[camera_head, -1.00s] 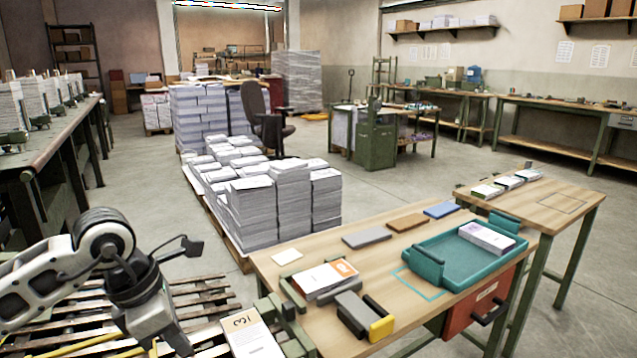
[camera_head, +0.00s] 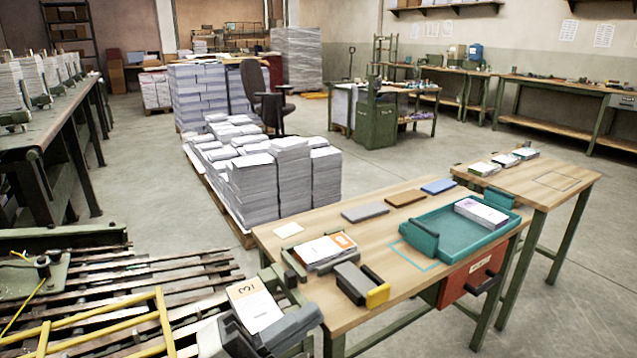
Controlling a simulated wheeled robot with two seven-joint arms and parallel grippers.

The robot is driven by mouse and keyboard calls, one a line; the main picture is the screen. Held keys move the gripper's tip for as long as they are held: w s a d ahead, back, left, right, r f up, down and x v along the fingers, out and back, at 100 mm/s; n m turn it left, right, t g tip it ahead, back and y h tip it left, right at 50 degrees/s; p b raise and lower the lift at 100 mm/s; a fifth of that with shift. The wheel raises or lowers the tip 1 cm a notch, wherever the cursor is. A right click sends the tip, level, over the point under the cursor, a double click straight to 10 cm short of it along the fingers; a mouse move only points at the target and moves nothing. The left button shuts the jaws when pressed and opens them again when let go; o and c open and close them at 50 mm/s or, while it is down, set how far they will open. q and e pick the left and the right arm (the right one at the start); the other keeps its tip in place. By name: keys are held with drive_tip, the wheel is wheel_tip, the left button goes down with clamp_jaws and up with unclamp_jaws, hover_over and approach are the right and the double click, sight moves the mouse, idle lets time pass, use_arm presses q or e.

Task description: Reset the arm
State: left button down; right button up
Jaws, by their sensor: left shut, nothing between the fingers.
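The rest of my left arm is not clearly seen. My right gripper is not in view.
On the workbench are a teal tray (camera_head: 460,237) with a paper stack in it, an orange-marked stack (camera_head: 326,250) and a grey-and-yellow block (camera_head: 362,286). Paper piles (camera_head: 285,180) stand behind. A slatted pallet (camera_head: 150,275) lies at left. Grey floor is open at centre right.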

use_arm(q)
drive_tip(key=w+a+f+n+t+y, duration=0.1)
drive_tip(key=a+f+n+t+y, duration=0.75)
drive_tip(key=n, duration=0.85)
drive_tip(key=s+a+f+n+g+y, duration=0.1)
drive_tip(key=s+f+n+g+y, duration=0.3)
drive_tip(key=f, duration=0.4)
drive_tip(key=s+a+f+n+g+y, duration=0.2)
drive_tip(key=s+f+n+g+y, duration=0.2)
drive_tip(key=s+f+n, duration=0.2)
wheel_tip(320, 180, down, 2)
drive_tip(key=shift+f, duration=0.2)
